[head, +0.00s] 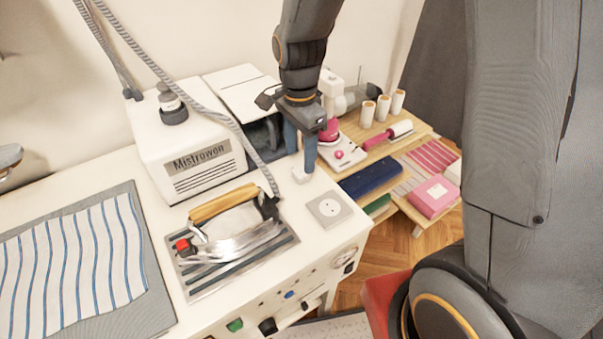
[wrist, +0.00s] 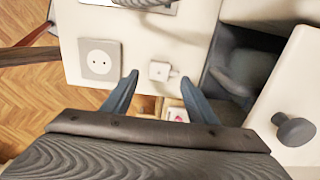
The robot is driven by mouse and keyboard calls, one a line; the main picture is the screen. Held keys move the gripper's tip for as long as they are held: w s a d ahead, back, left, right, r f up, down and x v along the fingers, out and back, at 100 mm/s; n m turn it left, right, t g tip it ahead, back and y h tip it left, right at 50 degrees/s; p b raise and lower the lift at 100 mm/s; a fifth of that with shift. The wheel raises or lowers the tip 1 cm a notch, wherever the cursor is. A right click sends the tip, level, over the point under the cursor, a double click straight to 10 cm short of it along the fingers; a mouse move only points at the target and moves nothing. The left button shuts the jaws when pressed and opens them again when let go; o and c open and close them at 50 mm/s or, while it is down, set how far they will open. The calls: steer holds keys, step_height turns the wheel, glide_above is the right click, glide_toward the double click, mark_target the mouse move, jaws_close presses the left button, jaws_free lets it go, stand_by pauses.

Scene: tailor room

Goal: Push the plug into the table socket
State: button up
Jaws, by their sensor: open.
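The plug (head: 301,174) is a small white block on the white table top, near its right edge. It also shows in the wrist view (wrist: 161,71), between and slightly beyond my fingertips. The table socket (head: 329,209) is a square grey plate with a round two-hole face, to the right and nearer the front; in the wrist view it lies left of the plug (wrist: 100,59). My gripper (head: 301,159) points down over the plug with its two blue fingers apart. In the wrist view my gripper (wrist: 158,82) is open, with no finger visibly touching the plug.
A silver iron (head: 235,223) with a wooden handle rests on a slatted plate left of the socket. A white Mistrowon box (head: 185,140) stands behind it, with a grey cord. Striped cloth (head: 75,262) lies at left. The table top around the socket is clear.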

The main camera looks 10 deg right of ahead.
mark_target(301, 171)
steer(key=shift+d+f+p, duration=0.15)
steer(key=shift+f+p, duration=0.85)
steer(key=shift+f, duration=1.65)
steer(key=c, duration=1.1)
steer(key=shift+r, duration=0.1)
step_height(301, 171, up, 8)
steer(key=shift+w+r+b, duration=0.1)
steer(key=shift+r+b, duration=0.1)
steer(key=shift+b, duration=0.8)
steer(key=shift+r, duration=0.75)
